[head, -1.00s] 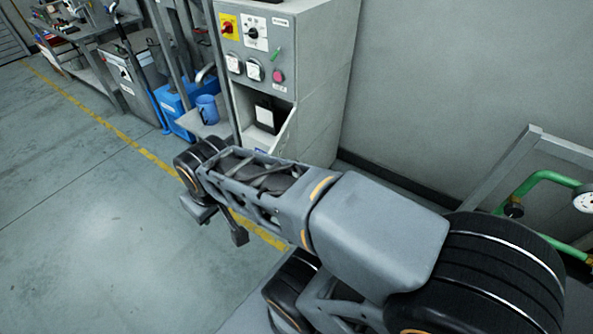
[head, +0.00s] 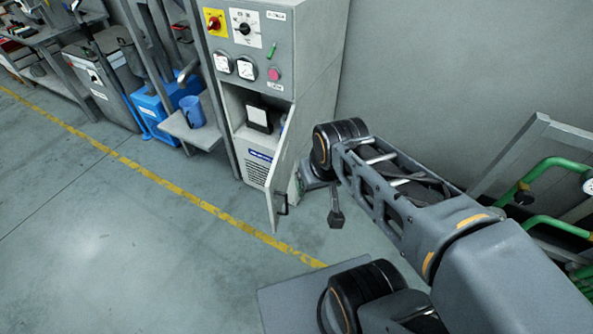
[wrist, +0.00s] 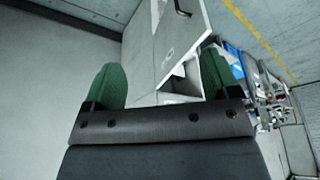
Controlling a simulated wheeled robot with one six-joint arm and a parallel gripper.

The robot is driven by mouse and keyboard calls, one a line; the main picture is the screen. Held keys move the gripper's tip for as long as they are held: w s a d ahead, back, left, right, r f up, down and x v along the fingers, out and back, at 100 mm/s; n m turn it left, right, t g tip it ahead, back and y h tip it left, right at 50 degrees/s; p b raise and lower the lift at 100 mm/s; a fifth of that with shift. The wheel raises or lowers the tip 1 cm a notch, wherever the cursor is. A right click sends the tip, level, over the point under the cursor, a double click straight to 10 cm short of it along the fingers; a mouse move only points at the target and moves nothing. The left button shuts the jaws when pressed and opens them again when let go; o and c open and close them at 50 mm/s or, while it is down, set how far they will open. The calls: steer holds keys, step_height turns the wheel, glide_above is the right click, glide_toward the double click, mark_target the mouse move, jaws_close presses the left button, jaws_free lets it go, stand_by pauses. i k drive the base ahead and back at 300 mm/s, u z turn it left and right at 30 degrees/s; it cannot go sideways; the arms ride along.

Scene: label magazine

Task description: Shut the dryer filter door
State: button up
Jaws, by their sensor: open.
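The dryer filter door (head: 281,168) is a grey panel low on the grey dryer cabinet (head: 318,70). It stands open, swung out from the front, with a dark handle (head: 282,206) near its free lower corner. My gripper (head: 320,198) is open and empty, just right of the door and apart from it. In the wrist view, my gripper (wrist: 165,85) shows two green finger pads with a pale panel and a dark handle (wrist: 181,8) beyond them. Whether the pads touch anything there is hard to tell.
The open compartment holds a dark box with a white face (head: 258,115). A small shelf with a blue mug (head: 192,111) stands left of the cabinet. Green pipes (head: 550,170) and a grey frame are at right. The floor in front is clear.

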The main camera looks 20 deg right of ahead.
mark_target(276, 185)
steer(key=k, duration=1.25)
steer(key=u, duration=0.7)
steer(key=i, duration=1.25)
steer(key=z, duration=0.6)
